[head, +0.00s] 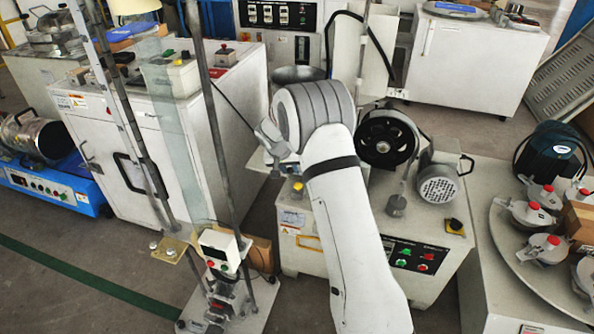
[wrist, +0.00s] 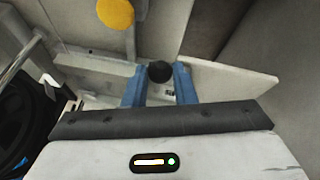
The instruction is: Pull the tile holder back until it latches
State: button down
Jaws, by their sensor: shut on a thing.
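In the wrist view, my gripper (wrist: 159,82) has its two blue fingers closed on either side of a round black knob (wrist: 160,71). The knob stands at a flat, pale plate (wrist: 228,80), which looks like part of the tile holder. The plate extends right of the fingers. In the head view, my arm's white links cover the gripper and the knob. I cannot tell from these views whether the holder is latched.
A yellow round part (wrist: 116,13) is beyond the fingers in the wrist view. In the head view, a black wheel (head: 388,139) and a grey motor (head: 437,186) sit right of my arm on the white machine. A tall metal-post stand (head: 217,150) is left of it.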

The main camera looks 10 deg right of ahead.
jog(key=shift+s, duration=0.1)
jog(key=c, duration=1.5)
grip_release()
jog(key=shift+r, duration=0.1)
jog(key=p+v, duration=0.2)
jog(key=v, duration=0.5)
jog(key=shift+r, duration=0.2)
jog(key=shift+s, duration=0.15)
